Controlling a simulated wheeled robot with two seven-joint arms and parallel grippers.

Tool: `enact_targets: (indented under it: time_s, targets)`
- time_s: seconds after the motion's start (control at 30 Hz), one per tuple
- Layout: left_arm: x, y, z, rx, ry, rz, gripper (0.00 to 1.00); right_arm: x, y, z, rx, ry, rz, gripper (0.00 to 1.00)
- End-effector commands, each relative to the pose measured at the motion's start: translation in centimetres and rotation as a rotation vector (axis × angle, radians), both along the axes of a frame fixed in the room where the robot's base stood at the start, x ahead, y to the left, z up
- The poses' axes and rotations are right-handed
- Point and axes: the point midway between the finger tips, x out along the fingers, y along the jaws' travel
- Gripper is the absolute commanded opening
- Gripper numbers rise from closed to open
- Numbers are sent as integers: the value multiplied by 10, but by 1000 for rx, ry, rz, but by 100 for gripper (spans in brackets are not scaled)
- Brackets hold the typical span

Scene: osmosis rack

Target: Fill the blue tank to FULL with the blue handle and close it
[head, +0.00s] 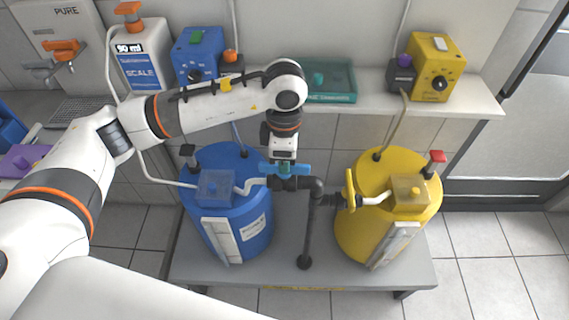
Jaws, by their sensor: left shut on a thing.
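The blue tank (240,213) stands on the left of a low grey bench. A pale vertical level gauge (221,240) is on its front; its marks are too small to read. The blue handle (297,169) is on the dark pipe (312,215) between the tanks, at the upper right of the blue tank. My left gripper (284,168) points down from above and is shut on the blue handle, hiding its middle. A pale spout runs from the valve to the blue tank's clear lid box (215,187). My right gripper is not in view.
A yellow tank (362,220) with a yellow handle (351,188) stands to the right of the pipe. A shelf (385,108) behind holds a blue pump box (199,52), a yellow pump box (437,65), a green tray (330,82) and a white bottle (143,55).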

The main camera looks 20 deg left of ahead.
Motion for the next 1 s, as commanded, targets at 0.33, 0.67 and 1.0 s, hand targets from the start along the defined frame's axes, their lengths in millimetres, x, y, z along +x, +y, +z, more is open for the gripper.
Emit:
enact_targets:
  time_s: [0.33, 0.67, 1.0]
  targets:
    - [1, 0, 1, 0, -3, 63, 0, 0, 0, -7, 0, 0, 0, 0]
    - [1, 0, 2, 0, -3, 65, 0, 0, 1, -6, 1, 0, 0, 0]
    - [0, 0, 1, 0, -1, 63, 34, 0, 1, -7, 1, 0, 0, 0]
